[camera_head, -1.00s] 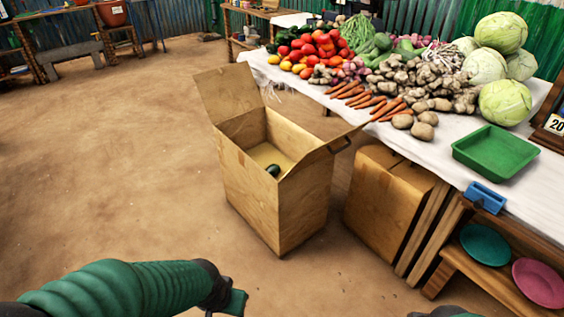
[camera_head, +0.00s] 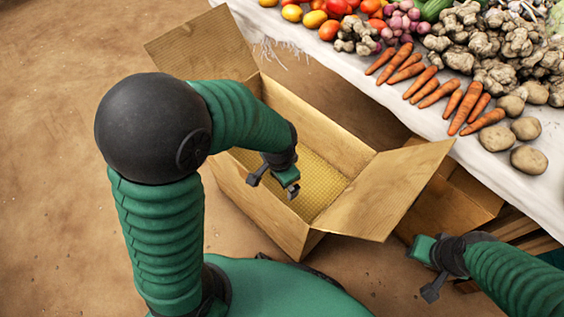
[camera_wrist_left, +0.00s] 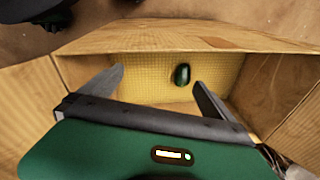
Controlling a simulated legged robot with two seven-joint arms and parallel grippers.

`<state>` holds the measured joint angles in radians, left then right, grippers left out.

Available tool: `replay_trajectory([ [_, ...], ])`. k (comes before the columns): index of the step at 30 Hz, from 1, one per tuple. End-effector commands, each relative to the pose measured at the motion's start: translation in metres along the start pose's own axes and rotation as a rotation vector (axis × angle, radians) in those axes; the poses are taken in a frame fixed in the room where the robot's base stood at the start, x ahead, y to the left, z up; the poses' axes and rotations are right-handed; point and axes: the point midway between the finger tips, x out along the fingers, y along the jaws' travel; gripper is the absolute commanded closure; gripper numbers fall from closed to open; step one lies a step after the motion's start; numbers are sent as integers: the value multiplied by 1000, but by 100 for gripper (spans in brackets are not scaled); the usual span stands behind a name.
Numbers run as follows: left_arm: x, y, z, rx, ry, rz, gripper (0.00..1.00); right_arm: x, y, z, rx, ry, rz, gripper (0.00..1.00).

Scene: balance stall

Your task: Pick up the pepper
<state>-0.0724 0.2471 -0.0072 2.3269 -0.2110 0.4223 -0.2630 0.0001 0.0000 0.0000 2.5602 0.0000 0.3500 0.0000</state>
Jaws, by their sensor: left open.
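The pepper, small and dark green, lies on the yellow woven floor of the wooden box in the left wrist view (camera_wrist_left: 182,75). In the head view it is hidden, with my left arm and gripper in front of that area. My left gripper (camera_head: 274,184) reaches down into the mouth of the box. Its fingers (camera_wrist_left: 160,80) are spread and empty, with the pepper apart from them, beyond the gap and nearer the right finger. My right gripper (camera_head: 427,272) is low, right of the box, and holds nothing visible; its jaw gap is unclear.
The open wooden box (camera_head: 325,135) has raised flaps at left and right, and its walls surround my left gripper. A white-covered table (camera_head: 490,145) at upper right bears carrots (camera_head: 464,107), potatoes (camera_head: 528,159), ginger and tomatoes. Bare dirt floor lies to the left.

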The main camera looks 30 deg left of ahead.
Motion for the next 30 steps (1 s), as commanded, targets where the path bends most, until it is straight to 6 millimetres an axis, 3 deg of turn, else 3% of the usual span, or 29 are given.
replay_trajectory([
  [1,3,-8,-19,192,-42,-12,0,-17,0,-4,0,0,0,67],
  [6,54,-35,-75,928,-205,-61,0,-42,0,-10,0,0,0,67],
  [10,86,-45,-96,1263,-290,-75,0,-50,0,-12,0,0,0,67],
  [14,110,-52,-98,1373,-318,-77,0,-44,0,-10,0,0,0,67],
  [24,194,-71,-83,1370,-317,-77,0,-5,0,-1,0,0,0,67],
  [30,213,-78,-80,1370,-315,-79,0,3,0,1,0,0,0,67],
])
